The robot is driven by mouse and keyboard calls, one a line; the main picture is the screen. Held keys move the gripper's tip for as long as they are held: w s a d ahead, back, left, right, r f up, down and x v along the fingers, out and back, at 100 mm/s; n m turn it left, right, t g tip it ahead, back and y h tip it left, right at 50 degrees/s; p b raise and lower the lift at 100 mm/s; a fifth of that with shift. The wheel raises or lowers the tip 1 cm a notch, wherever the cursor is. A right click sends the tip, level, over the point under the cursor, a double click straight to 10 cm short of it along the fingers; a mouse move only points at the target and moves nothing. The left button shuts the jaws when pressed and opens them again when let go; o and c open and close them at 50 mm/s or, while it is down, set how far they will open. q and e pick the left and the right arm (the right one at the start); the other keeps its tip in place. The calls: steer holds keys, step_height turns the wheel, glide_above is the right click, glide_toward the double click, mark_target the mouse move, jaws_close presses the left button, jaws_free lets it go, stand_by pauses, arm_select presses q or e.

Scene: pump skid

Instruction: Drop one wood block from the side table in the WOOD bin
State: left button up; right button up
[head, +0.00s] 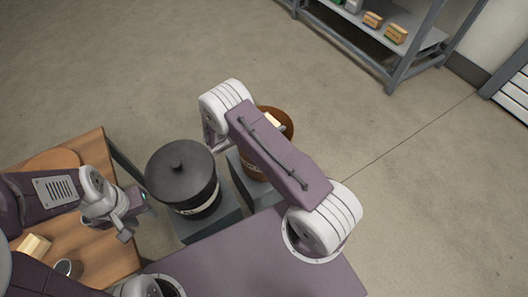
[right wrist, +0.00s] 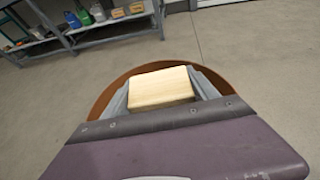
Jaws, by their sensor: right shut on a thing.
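A pale wood block (right wrist: 160,88) sits between the two grey fingers of my right gripper (right wrist: 163,80), which is shut on it. The block is over the round opening of a brown bin (right wrist: 103,100). In the head view the brown bin (head: 287,118) is partly hidden behind my right arm, and the held block (head: 272,119) shows at its opening. Lettering on the bin is mostly covered. Another wood block (head: 34,247) lies on the wooden side table (head: 92,146) at the left. My left gripper (head: 136,217) is over that table's right edge; its finger opening is unclear.
A black bin with a domed lid (head: 180,162) stands left of the brown bin, on a grey stand. A metal cup (head: 69,268) is on the side table. A grey shelf (head: 425,42) with several items stands at the back right. The floor between is clear.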

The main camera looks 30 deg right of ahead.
steer(key=shift+f, duration=0.6)
arm_select(q)
steer(key=shift+f, duration=0.4)
arm_select(e)
steer(key=shift+r, duration=0.15)
steer(key=o, duration=1.4)
steer(key=shift+o, duration=0.2)
arm_select(q)
step_height(320, 180, up, 2)
steer(key=shift+r+p, duration=0.15)
steer(key=shift+p, duration=1)
arm_select(e)
steer(key=v, duration=0.9)
